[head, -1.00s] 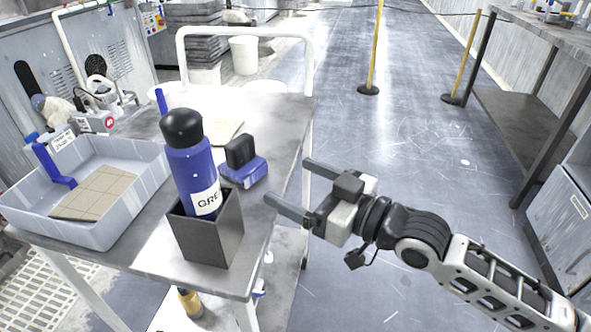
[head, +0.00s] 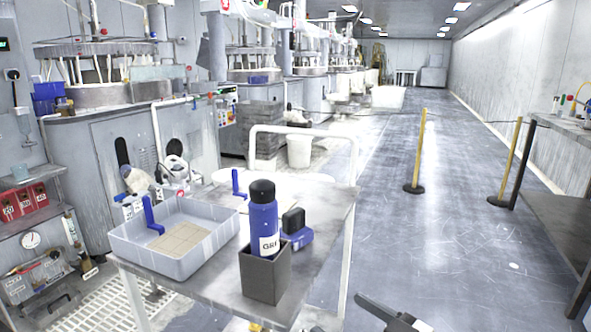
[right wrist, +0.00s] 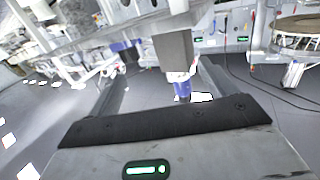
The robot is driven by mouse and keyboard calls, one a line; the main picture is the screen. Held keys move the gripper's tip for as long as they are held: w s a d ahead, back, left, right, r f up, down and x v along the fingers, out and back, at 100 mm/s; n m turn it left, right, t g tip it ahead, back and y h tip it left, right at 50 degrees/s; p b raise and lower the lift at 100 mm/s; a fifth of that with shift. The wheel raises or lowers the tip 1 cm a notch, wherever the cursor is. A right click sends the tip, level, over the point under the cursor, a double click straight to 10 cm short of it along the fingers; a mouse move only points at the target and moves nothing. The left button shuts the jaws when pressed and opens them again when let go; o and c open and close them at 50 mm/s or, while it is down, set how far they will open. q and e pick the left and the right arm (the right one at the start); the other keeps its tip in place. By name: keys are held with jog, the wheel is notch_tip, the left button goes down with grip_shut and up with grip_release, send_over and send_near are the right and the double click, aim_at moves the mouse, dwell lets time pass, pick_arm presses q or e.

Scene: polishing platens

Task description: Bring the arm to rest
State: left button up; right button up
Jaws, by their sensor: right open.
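My right gripper (head: 374,308) shows at the bottom edge of the head view, partly cut off, to the right of the cart and apart from it. In the right wrist view its two fingers (right wrist: 163,92) stand wide apart with nothing held. A blue bottle (head: 264,222) with a black cap stands upright in a dark square holder (head: 265,279) on the cart. In the right wrist view the bottle (right wrist: 182,88) and holder (right wrist: 173,48) appear upside down, beyond the fingers. My left gripper is not in view.
The grey cart (head: 215,298) also bears a pale tray (head: 178,264) with a tan pad and a blue-handled tool, and a blue-and-black block (head: 297,236). Yellow (head: 418,150) and black (head: 519,165) posts stand beyond. The floor right of the cart is open.

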pick_arm(q)
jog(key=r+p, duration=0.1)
jog(key=p, duration=0.1)
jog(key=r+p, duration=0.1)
jog(key=p, duration=0.2)
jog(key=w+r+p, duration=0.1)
jog(key=p, duration=0.2)
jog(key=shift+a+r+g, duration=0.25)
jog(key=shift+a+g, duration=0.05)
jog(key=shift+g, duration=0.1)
pick_arm(e)
jog(key=s+d+f+m+g+h, duration=0.1)
jog(key=s+d+f+m+h, duration=0.1)
jog(key=s+f, duration=0.4)
jog(key=s+d+f+m+g+h, duration=0.1)
jog(key=s+d+f+m+h, duration=0.2)
jog(key=s+f+h, duration=0.2)
jog(key=s+h, duration=0.1)
jog(key=s, duration=0.1)
jog(key=shift+s+d+f+m, duration=0.3)
jog(key=shift+s+f+m, duration=0.05)
jog(key=shift+m, duration=0.05)
